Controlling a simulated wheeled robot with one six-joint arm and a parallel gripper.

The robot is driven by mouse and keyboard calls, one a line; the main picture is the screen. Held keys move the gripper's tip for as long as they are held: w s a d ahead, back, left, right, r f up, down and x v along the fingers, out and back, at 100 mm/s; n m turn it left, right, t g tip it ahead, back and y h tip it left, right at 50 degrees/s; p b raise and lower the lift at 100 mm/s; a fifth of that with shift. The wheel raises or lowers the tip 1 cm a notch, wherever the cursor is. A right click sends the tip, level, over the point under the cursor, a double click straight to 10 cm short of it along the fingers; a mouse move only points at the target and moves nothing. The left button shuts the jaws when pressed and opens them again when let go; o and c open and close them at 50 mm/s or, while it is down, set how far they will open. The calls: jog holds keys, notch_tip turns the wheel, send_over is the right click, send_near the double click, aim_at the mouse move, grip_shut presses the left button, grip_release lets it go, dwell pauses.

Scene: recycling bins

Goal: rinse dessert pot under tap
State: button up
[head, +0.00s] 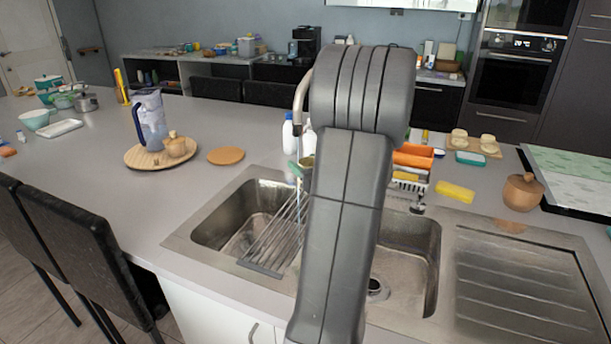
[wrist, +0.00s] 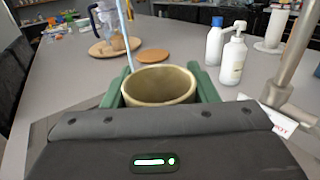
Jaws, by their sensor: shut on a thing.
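The dessert pot (wrist: 160,84) is olive-brown, round and open at the top. My gripper (wrist: 158,92) has green fingers and is shut on it, one finger on each side. In the head view a bit of the pot (head: 307,164) shows beside my arm, above the sink. The curved tap spout (head: 299,98) rises behind my arm, and its base is hidden. A thin pale-blue water stream (wrist: 126,38) comes down to the pot's back left rim in the wrist view. I cannot tell whether it falls inside the pot or just behind it.
The steel sink (head: 212,226) has two basins, with a rack (head: 274,240) across the left one. White bottles (wrist: 232,60) stand near the tap (wrist: 289,62). A jug (head: 150,120) stands on a round board, and an orange caddy (head: 412,156) is right of my arm.

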dwell(0.3)
jog(key=shift+s+a+b, duration=0.3)
jog(key=shift+s+a, duration=0.05)
jog(key=shift+a, duration=0.15)
jog(key=shift+w+d, duration=0.15)
jog(key=shift+w+d, duration=0.25)
jog(key=shift+d, duration=0.15)
jog(key=shift+s+a, duration=0.15)
jog(key=shift+a, duration=0.05)
jog(key=shift+s+a, duration=0.2)
jog(key=shift+a, duration=0.1)
jog(key=b+v, duration=0.1)
jog(key=v, duration=0.7)
dwell(0.7)
dwell(1.1)
